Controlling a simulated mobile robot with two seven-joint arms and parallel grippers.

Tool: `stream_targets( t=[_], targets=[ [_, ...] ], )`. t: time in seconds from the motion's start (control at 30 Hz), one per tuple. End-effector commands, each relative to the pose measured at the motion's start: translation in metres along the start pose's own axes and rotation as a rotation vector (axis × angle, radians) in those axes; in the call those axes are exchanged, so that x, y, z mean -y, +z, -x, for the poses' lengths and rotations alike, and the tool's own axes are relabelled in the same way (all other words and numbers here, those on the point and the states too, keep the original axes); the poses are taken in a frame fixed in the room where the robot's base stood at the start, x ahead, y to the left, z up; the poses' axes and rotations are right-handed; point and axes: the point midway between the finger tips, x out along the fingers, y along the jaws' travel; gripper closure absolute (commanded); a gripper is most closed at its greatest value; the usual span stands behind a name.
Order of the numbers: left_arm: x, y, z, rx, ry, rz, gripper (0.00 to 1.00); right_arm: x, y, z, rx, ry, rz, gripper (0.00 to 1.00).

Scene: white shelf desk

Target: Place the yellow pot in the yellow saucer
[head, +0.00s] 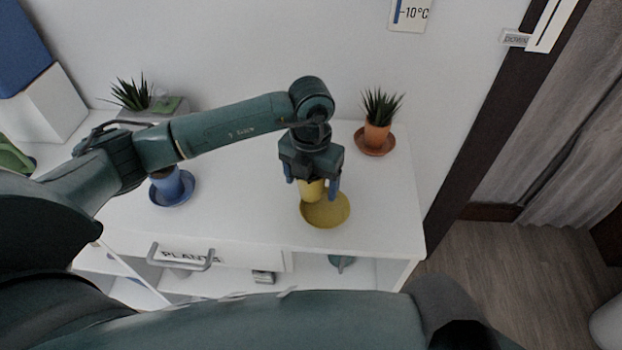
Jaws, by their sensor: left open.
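The yellow pot (312,190) is between the fingers of my left gripper (313,189), which is open around it and partly hides it. The yellow saucer (327,211) lies on the white desk top. The pot overlaps the saucer's back left part in the head view. I cannot tell whether the pot's base rests on the saucer or is a little above it. No plant shows in the yellow pot, as the gripper covers its top. My right gripper is not in view.
A terracotta pot with a spiky plant (378,130) stands in a brown saucer (375,145) at the back right. A blue pot (167,180) stands in a blue saucer (184,191) at the left. The desk top (245,210) is clear between the blue and yellow saucers.

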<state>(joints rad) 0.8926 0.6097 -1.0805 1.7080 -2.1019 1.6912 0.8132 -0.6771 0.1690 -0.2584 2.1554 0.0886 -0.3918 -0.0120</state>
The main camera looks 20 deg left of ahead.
Motion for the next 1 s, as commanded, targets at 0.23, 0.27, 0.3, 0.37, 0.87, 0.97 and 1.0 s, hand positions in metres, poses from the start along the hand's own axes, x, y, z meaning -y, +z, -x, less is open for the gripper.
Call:
stream_targets(
  t=[0.23,0.27,0.3,0.37,0.87,0.97,1.0],
  targets=[
    [0.0,0.001,0.035,0.006,0.0,-0.001,0.24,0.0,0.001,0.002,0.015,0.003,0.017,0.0],
    [0.0,0.001,0.042,0.006,-0.001,-0.002,0.24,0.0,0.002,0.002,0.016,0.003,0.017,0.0],
    [0.0,0.001,0.052,0.007,0.0,-0.002,0.24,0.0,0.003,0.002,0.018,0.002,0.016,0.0],
    [0.0,0.001,0.066,0.006,-0.001,-0.001,0.24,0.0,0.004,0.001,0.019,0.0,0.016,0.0],
    [0.0,0.0,0.13,0.001,0.0,-0.001,0.24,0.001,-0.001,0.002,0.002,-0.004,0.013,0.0],
    [0.0,0.0,0.131,0.0,0.0,0.0,0.24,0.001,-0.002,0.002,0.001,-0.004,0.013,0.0],
    [0.0,0.0,0.131,0.0,0.0,0.0,0.24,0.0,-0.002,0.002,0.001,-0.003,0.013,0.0]
  ],
)
